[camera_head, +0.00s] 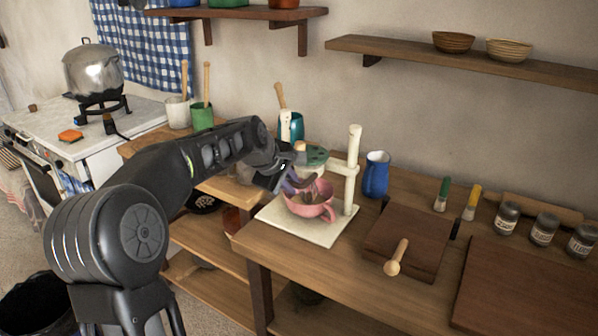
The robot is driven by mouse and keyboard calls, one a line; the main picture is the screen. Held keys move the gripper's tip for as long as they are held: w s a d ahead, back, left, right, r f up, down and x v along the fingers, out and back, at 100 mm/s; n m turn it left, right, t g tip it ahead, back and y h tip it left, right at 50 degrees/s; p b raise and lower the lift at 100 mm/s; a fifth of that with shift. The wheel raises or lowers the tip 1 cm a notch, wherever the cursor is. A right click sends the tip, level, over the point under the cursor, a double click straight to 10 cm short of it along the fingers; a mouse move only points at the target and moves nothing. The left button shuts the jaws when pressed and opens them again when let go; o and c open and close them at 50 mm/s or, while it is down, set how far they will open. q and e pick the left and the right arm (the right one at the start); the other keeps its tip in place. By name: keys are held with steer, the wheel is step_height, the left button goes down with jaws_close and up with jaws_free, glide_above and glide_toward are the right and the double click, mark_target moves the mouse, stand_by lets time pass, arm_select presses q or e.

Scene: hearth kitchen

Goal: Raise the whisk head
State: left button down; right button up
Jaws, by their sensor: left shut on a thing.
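A cream whisk stand has a flat base (285,229) and an upright post (353,155) with a side arm. The green whisk head (317,157) sits on that arm, above a pink bowl (322,211) with a handle. Whisk wires hang down inside the bowl, partly hidden. My left gripper (291,172) reaches in from the left and is shut on the near left side of the whisk head. Its fingers and the exact contact are hard to make out. My right gripper is out of view.
A blue jug (376,174) stands just right of the post. A dark wooden board box (412,232) with a knobbed handle lies to the right. Brushes and several jars stand along the back. A wall shelf (460,62) hangs above.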

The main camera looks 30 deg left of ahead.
arm_select(q)
steer(key=shift+r+p, duration=2.45)
steer(key=shift+r, duration=0.7)
steer(key=c, duration=1.3)
jaws_free()
steer(key=p+v, duration=0.2)
steer(key=v, duration=0.5)
steer(key=shift+s+f, duration=0.1)
